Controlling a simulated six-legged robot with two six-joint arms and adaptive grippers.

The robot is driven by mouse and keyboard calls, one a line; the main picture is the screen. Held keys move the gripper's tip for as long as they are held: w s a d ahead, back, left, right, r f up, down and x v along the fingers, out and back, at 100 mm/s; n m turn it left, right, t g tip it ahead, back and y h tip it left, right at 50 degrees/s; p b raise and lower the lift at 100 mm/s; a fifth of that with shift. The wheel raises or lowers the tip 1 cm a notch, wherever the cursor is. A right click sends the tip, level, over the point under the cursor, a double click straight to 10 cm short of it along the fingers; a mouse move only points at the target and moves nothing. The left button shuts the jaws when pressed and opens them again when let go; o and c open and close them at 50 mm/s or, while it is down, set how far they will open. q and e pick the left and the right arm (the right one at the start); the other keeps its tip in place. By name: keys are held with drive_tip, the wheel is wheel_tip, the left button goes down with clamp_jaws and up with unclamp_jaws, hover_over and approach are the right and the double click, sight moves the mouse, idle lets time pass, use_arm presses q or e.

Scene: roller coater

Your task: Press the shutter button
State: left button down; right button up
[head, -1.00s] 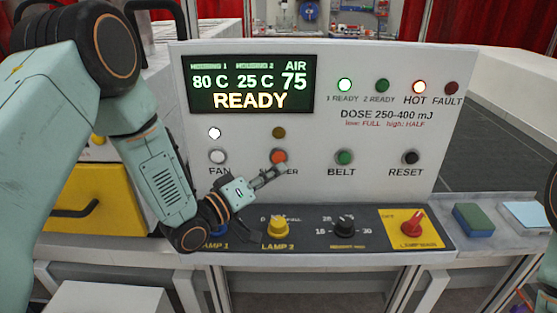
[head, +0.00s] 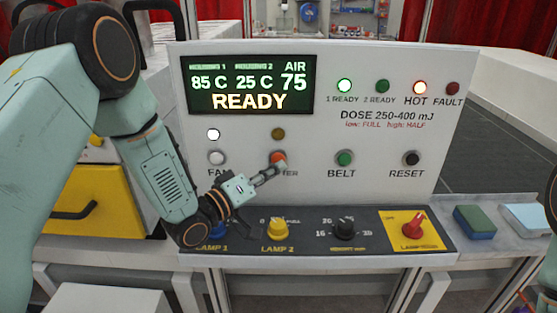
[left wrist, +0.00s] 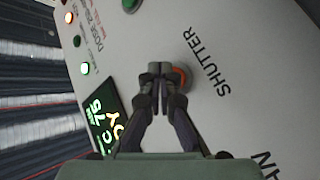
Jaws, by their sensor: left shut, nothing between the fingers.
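The shutter button (head: 279,157) is a round orange-red button on the white front panel, between the fan and belt buttons. My left gripper (head: 279,168) is shut and empty, its fingertips at the lower edge of the button. Its fingers hide part of the button's label in the head view. In the left wrist view the shut fingertips (left wrist: 160,70) overlap the orange button (left wrist: 183,77), and the SHUTTER label (left wrist: 208,62) is readable. I cannot tell whether the tips touch the button. The round indicator above the button (head: 278,134) is dull amber.
The fan (head: 217,158), belt (head: 344,158) and reset (head: 411,158) buttons share the row. The display (head: 250,86) reads READY. A blue-green block (head: 474,222) lies at the right.

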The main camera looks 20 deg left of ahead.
use_arm(q)
drive_tip(key=shift+s+r, duration=0.1)
drive_tip(key=shift+s, duration=0.05)
drive_tip(key=shift+w+a, duration=0.1)
drive_tip(key=shift+w, duration=0.1)
drive_tip(key=shift+w, duration=0.1)
idle(0.4)
drive_tip(key=shift+w, duration=0.2)
idle(0.4)
drive_tip(key=shift+w+a, duration=0.15)
drive_tip(key=shift+w, duration=0.3)
idle(0.5)
drive_tip(key=shift+s+d, duration=0.2)
drive_tip(key=shift+s, duration=0.65)
